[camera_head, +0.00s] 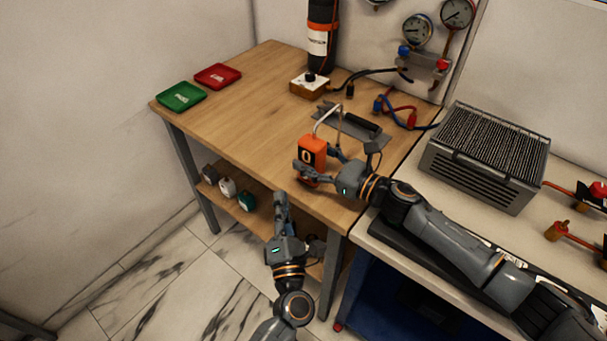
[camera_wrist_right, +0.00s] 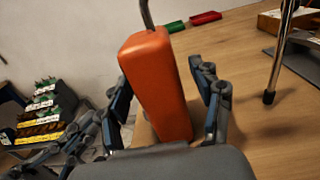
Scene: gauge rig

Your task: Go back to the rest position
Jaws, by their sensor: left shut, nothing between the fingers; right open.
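My right gripper (camera_head: 318,166) is open at the front right of the wooden table (camera_head: 240,125), with its fingers around an orange block-shaped device (camera_head: 312,150) marked "0". In the right wrist view the orange device (camera_wrist_right: 158,85) stands between the two spread fingers of my right gripper (camera_wrist_right: 168,105). A thin grey rod or hose rises from its top. My left gripper (camera_head: 281,205) is shut and empty, pointing up in front of the table's front edge, over the floor.
A green tray (camera_head: 181,97) and a red tray (camera_head: 218,76) lie at the table's far left. A black cylinder (camera_head: 322,40), a switch box (camera_head: 309,85), a metal stand (camera_head: 345,128) and hoses occupy the back and right. A ribbed metal unit (camera_head: 485,155) stands on the right bench.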

